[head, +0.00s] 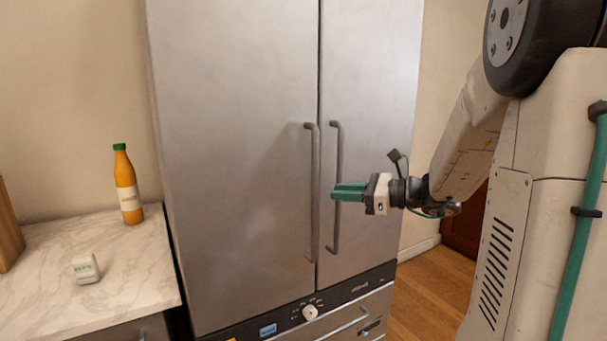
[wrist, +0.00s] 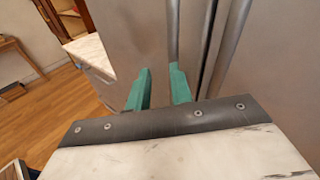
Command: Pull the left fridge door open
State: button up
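The left fridge door (head: 235,150) is a tall steel panel and looks shut, flush with the right door (head: 375,110). Its vertical bar handle (head: 312,190) stands just left of the seam. My gripper (head: 334,192) has green fingers pointing left, in front of the right door's handle (head: 337,145) in the head view, with the tips just right of the left handle. In the wrist view the fingers (wrist: 160,88) are apart with nothing seen gripped between them. One handle bar (wrist: 173,30) runs down behind the right-hand finger; another bar (wrist: 227,45) is further right.
A marble counter (head: 120,265) on the left carries an orange bottle (head: 128,185) and a small white timer-like box (head: 86,268). Below the doors is a control strip with a knob (head: 310,312) and a drawer handle. Wooden floor (head: 430,290) is clear at right.

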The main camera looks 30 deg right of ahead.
jog(key=w+a+r+m+t, duration=0.2)
jog(key=w+a+r, duration=0.1)
jog(key=w, duration=0.4)
jog(key=shift+w+a, duration=0.15)
jog(key=shift+w, duration=0.2)
grip_shut()
